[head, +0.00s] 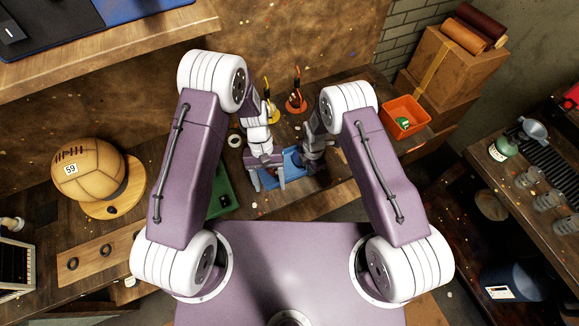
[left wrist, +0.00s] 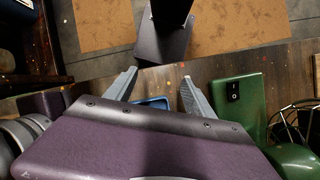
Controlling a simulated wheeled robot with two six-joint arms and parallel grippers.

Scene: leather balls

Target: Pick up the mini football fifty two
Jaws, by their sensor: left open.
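I cannot make out a ball marked fifty two in either view. A large brown leather ball (head: 95,180) with a "59" label rests on a round wooden stand at the left of the head view. My left gripper (head: 270,186) is open over the bench, beside a blue tray (head: 291,160). The grippers hide much of the tray.
A green machine (left wrist: 237,100) with a switch stands close to the left gripper. An orange bin (head: 405,112) is at the right of the bench. Yellow (head: 272,114) and orange (head: 296,104) tool holders stand behind the grippers. A wooden board (head: 97,254) lies at left.

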